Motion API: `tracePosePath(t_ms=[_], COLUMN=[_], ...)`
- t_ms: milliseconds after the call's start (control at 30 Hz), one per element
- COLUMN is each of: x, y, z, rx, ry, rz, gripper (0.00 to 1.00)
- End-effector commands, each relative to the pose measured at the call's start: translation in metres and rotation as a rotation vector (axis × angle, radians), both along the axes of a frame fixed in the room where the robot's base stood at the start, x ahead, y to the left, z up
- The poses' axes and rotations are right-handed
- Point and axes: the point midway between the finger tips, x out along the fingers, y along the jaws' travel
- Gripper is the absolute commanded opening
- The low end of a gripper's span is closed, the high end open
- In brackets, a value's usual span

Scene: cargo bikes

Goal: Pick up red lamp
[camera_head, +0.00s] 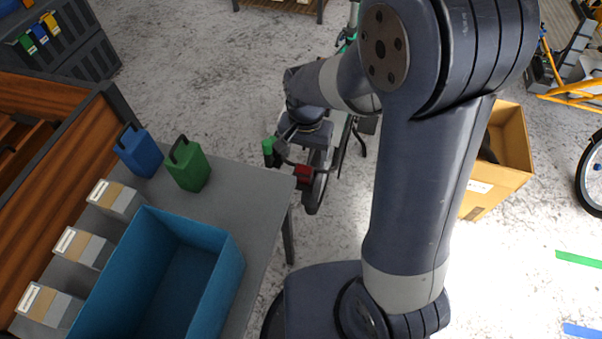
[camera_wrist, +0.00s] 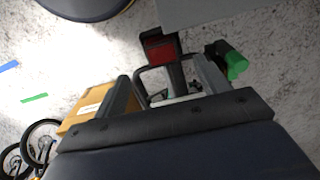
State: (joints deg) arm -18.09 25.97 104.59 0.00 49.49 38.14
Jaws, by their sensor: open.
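The red lamp (camera_head: 303,173) is a small red block in a dark housing, above the wheel of a bike (camera_head: 316,190) beside the grey table. It also shows in the wrist view (camera_wrist: 160,52), beyond the gap between my fingers and apart from them. My gripper (camera_wrist: 168,82) is open, with one finger on each side of a dark tube frame and nothing held. In the head view my gripper (camera_head: 287,135) is just above and left of the lamp, partly hidden by my wrist. A green handlebar grip (camera_head: 268,150) is left of it; it shows right of my right finger in the wrist view (camera_wrist: 236,66).
The grey table (camera_head: 262,195) stands left of the lamp, its corner close by. On it are a blue bin (camera_head: 225,270), a green can (camera_head: 188,168), a blue can (camera_head: 140,155) and small boxes. An orange-yellow cargo box (camera_head: 508,150) stands right.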

Motion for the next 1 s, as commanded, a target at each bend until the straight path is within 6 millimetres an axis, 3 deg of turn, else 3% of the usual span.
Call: tracePosePath(t_ms=[100,267,600,900,1000], x=[-0.001,0.000,0.001,0.001,0.001], y=[0.000,0.000,0.002,0.002,0.002], z=[-0.018,-0.029,-0.073,-0.077,-0.077], rx=[-0.001,0.000,-0.001,0.001,0.001], ry=[0.004,0.002,0.001,-0.001,-0.001], rz=[0.001,0.001,0.002,0.002,0.002], gripper=[0.71,0.71,0.71,0.71,0.64])
